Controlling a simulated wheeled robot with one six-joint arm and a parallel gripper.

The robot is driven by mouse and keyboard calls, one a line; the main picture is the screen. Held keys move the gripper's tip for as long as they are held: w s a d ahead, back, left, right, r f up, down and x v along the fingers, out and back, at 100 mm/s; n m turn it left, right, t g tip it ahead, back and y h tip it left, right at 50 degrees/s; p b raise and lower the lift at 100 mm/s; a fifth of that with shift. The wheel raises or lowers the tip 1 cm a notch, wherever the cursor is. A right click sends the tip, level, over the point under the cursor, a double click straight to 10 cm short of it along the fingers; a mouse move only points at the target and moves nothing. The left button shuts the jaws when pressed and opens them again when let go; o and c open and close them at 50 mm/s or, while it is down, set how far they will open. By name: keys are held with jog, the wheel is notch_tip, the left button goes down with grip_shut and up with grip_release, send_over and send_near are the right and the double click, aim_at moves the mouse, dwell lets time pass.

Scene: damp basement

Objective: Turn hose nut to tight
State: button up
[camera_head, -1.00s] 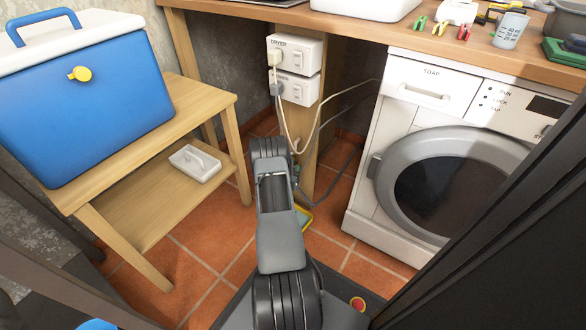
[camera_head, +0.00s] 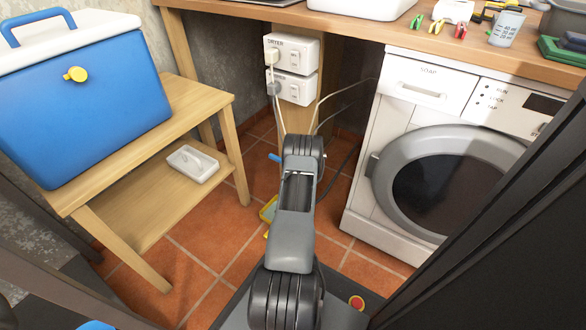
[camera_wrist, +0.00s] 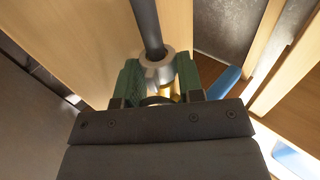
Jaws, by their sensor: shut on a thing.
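The hose nut (camera_wrist: 157,65) is a pale grey ring at the end of a dark hose (camera_wrist: 147,22) in the wrist view. A bit of brass-yellow shows just below it. My gripper (camera_wrist: 158,82) has its two green-padded fingers on either side of the nut and is shut on it. The fingers hide part of the nut's sides. In the head view my arm hides the nut and the gripper.
A blue lever or handle (camera_wrist: 223,82) lies close to the right of my fingers. A wooden post (camera_head: 298,119) with two sockets (camera_head: 291,69) and hanging cords stands behind my arm. The washing machine (camera_head: 372,180) is to the right, a low wooden table (camera_head: 212,93) to the left.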

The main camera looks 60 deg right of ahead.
dwell(0.5)
jog(key=o, duration=0.9)
jog(key=shift+s, duration=0.1)
jog(key=p+v, duration=0.5)
jog(key=v, duration=0.8)
jog(key=shift+s+a, duration=0.2)
jog(key=shift+s, duration=0.15)
